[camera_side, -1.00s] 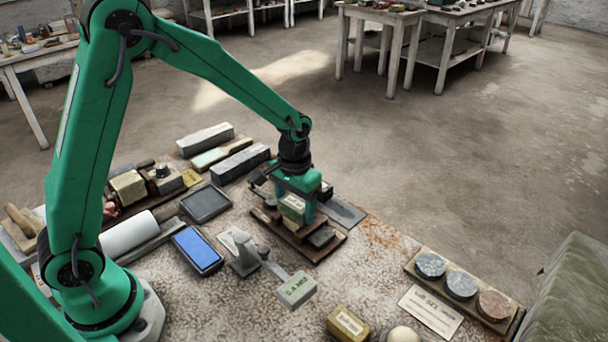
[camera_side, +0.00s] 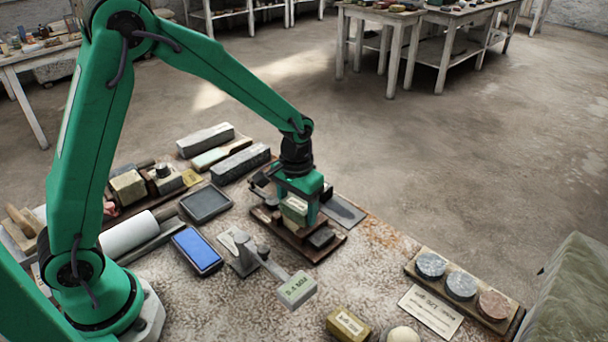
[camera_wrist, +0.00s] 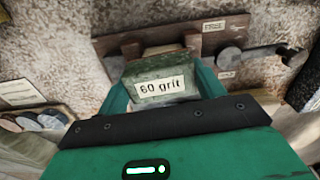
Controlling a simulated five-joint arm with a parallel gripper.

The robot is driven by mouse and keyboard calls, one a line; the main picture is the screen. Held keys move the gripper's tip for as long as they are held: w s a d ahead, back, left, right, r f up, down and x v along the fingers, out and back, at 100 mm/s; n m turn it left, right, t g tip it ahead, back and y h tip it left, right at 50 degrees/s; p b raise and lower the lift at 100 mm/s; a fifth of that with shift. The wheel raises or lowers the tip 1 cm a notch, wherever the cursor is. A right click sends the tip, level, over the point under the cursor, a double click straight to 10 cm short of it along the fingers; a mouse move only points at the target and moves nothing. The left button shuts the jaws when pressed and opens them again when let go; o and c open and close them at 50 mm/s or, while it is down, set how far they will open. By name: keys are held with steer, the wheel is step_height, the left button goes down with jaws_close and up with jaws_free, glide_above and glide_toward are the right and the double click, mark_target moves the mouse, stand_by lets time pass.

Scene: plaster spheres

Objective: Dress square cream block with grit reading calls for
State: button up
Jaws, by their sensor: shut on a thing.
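My gripper (camera_side: 297,205) is shut on a grit block labelled "60 grit" (camera_wrist: 163,85), a greenish-grey block whose label faces the wrist camera. The block also shows in the side view (camera_side: 293,209), over a dark wooden rack (camera_side: 312,247). In the wrist view a pale cream edge (camera_wrist: 165,49) shows just beyond the held block; I cannot tell what it belongs to.
Three round discs lie on a tray (camera_side: 410,268) at the right, beside a written card (camera_side: 431,311). A yellow labelled block (camera_side: 348,324) and a white sphere (camera_side: 403,335) are at the front. A blue pad (camera_side: 197,249) and dark pad (camera_side: 205,203) lie left of the gauge.

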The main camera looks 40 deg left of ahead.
steer(key=shift+s+d+f, duration=0.1)
steer(key=shift+d+f, duration=0.05)
steer(key=shift+d, duration=0.2)
steer(key=shift+d, duration=1.1)
steer(key=shift+a+r, duration=0.2)
steer(key=shift+a, duration=0.95)
steer(key=shift+a, duration=0.15)
steer(key=shift+a, duration=0.95)
